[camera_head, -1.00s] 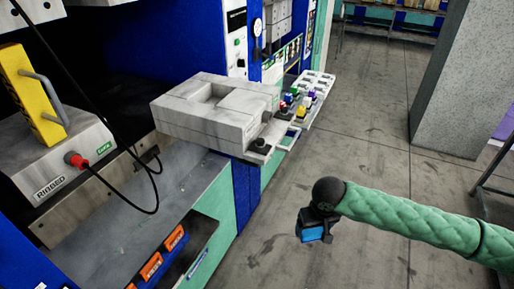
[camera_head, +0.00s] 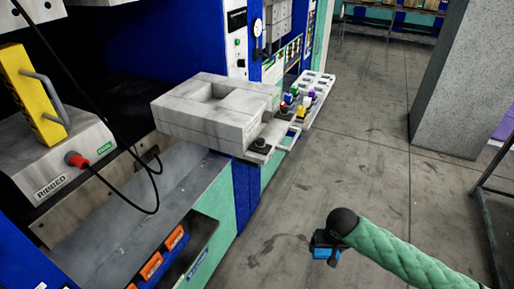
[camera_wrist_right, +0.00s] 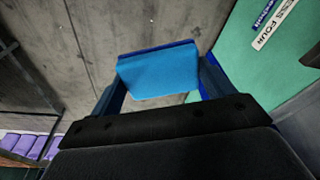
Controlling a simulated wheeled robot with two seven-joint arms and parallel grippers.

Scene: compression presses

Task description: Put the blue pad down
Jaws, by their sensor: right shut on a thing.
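The blue pad (camera_wrist_right: 158,72) is between the two fingers of my right gripper (camera_wrist_right: 158,85) in the right wrist view. My right gripper is shut on it. In the head view the right gripper (camera_head: 325,246) is at the lower right, over open floor, and a small bright blue part of the pad (camera_head: 322,253) shows under it. The pad hangs in the air, apart from any surface. My left gripper is not in view.
A grey mould block (camera_head: 215,110) juts from the blue press at the left. A control panel (camera_head: 305,95) with coloured buttons is beyond it. A box marked RIBBED (camera_head: 65,165) stands at far left. A concrete pillar (camera_head: 462,80) rises at right. Grey floor (camera_head: 350,150) lies clear between.

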